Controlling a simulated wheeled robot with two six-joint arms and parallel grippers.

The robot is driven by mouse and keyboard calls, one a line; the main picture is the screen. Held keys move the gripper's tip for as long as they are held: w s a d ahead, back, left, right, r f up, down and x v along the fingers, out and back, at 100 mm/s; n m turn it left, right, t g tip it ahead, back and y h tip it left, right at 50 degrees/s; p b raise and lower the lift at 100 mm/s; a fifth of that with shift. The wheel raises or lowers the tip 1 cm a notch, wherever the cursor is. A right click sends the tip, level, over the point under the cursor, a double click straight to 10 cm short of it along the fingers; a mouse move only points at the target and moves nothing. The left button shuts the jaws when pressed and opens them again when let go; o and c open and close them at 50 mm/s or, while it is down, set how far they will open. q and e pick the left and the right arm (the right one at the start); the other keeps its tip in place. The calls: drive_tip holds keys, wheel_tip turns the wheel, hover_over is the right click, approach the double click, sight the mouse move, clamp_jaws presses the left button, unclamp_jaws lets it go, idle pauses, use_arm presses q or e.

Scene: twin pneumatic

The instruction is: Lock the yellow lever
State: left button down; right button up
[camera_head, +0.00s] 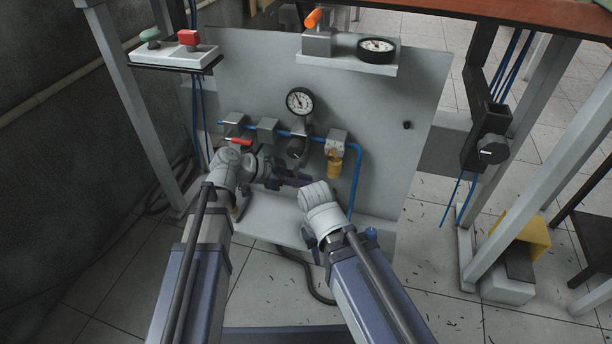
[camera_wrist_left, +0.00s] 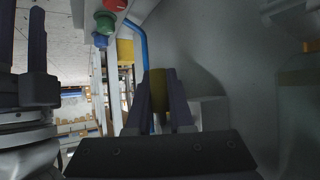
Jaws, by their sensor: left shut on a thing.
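The yellow lever (camera_head: 334,163) hangs from the rightmost grey fitting on the upright panel, beside the blue tube. In the left wrist view a yellow piece (camera_wrist_left: 158,88), which looks like this lever, sits between the two dark fingers of my left gripper (camera_wrist_left: 161,103). The fingers are shut on it from both sides. In the head view my left gripper (camera_head: 300,181) is below and left of the lever, partly mixed with my right wrist. In the left wrist view my right gripper (camera_wrist_left: 22,60) shows at the left edge, its dark fingers apart and nothing between them.
A gauge (camera_head: 299,101) and several grey fittings on a blue tube (camera_head: 355,185) line the panel (camera_head: 385,130). A red handle (camera_head: 240,142) is close to my left wrist. A shelf (camera_head: 345,62) holds a second gauge. Frame posts stand on both sides.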

use_arm(q)
drive_tip(key=c, duration=1.1)
unclamp_jaws()
drive_tip(key=p+v, duration=0.4)
drive_tip(key=v, duration=0.4)
